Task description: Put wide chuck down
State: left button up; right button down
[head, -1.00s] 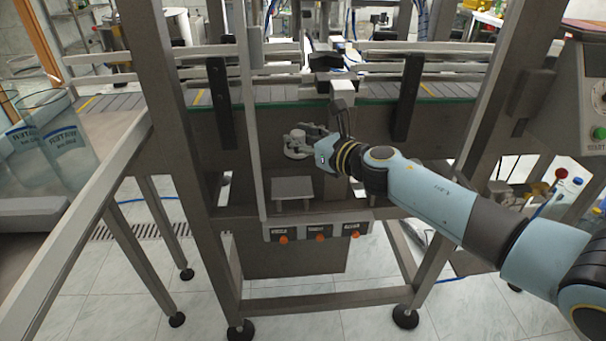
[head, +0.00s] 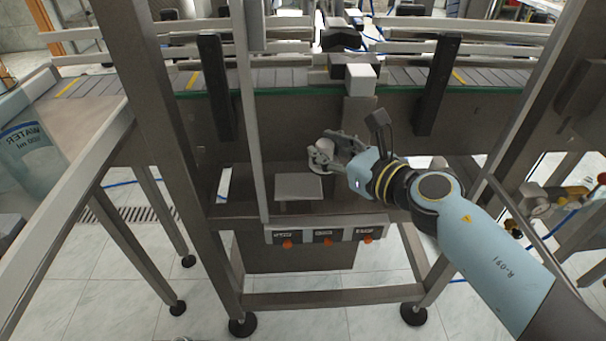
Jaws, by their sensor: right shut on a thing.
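My right gripper (head: 335,148) reaches in from the right under the conveyor. It is shut on the wide chuck (head: 322,157), a pale grey round piece. The chuck is just behind and right of a small grey square plate (head: 298,186) on a stand, above the machine's lower shelf. I cannot tell whether the chuck touches anything below it. The fingers hide part of the chuck. My left gripper is not in view.
A slatted conveyor (head: 400,79) runs across above the gripper. A thin upright post (head: 256,150) stands left of the plate. A control strip (head: 325,232) with orange knobs is on the shelf's front edge. A water bottle (head: 30,150) stands at the left.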

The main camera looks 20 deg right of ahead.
jog(key=w+a+f+b, duration=0.1)
jog(key=w+a+f, duration=0.2)
jog(key=w, duration=0.1)
jog(key=shift+a+f, duration=0.15)
jog(key=shift+a, duration=0.05)
jog(key=shift+w+a+f+b, duration=0.1)
jog(key=shift+a+b, duration=0.05)
jog(key=shift+b, duration=0.15)
notch_tip(320, 180, down, 4)
jog(key=b, duration=0.2)
jog(key=shift+b, duration=0.3)
jog(key=shift+f, duration=0.1)
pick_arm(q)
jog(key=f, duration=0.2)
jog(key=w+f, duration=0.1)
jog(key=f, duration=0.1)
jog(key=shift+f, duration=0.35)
pick_arm(e)
jog(key=c, duration=1)
grip_release()
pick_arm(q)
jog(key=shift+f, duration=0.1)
